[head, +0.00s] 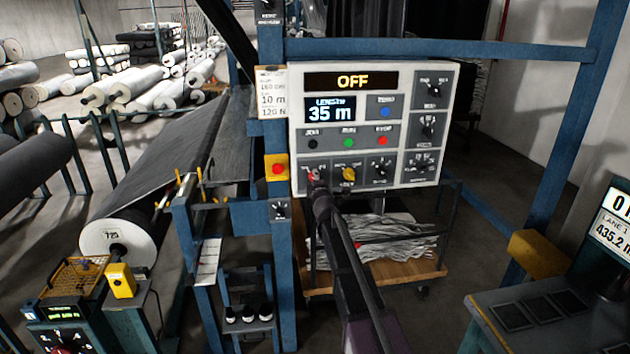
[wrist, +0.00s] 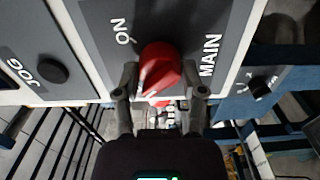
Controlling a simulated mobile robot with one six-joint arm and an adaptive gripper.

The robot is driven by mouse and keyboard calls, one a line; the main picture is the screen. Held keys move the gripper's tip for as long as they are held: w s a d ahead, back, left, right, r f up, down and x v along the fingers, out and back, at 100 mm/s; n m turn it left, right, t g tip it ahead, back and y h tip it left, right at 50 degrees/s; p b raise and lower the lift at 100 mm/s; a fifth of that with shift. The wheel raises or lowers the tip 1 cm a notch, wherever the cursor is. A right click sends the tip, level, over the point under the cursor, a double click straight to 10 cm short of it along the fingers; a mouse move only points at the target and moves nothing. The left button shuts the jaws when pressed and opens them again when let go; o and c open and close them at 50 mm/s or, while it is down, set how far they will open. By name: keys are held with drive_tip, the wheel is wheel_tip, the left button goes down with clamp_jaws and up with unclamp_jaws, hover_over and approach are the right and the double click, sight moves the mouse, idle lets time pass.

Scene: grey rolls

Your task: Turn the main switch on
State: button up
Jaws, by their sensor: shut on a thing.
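The red main switch knob (wrist: 160,66) sits on a dark grey plate with the words MAIN and ON beside it. It also shows at the lower left of the control panel (head: 375,78) in the head view (head: 314,175). My gripper (wrist: 161,84) has one finger on each side of the knob and is shut on it. In the head view my gripper (head: 319,190) reaches up to the panel from below and partly covers the switch. The panel's top display (head: 352,82) reads OFF. The length display (head: 330,109) reads 35 m.
A yellow box with a red button (head: 277,168) is on the post just left of the panel. A yellow knob (head: 349,174) is close right of the switch. A cart (head: 400,268) with grey cloth stands below. A large grey roll (head: 118,240) is at left.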

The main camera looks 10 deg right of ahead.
drive_tip(key=shift+w, duration=0.1)
drive_tip(key=m, duration=0.4)
drive_tip(key=shift+m, duration=0.3)
drive_tip(key=m, duration=0.4)
drive_tip(key=shift+m, duration=0.3)
drive_tip(key=m, duration=0.4)
drive_tip(key=shift+r+m, duration=0.1)
drive_tip(key=shift+m, duration=2.2)
drive_tip(key=o, duration=1.2)
drive_tip(key=shift+c, duration=0.2)
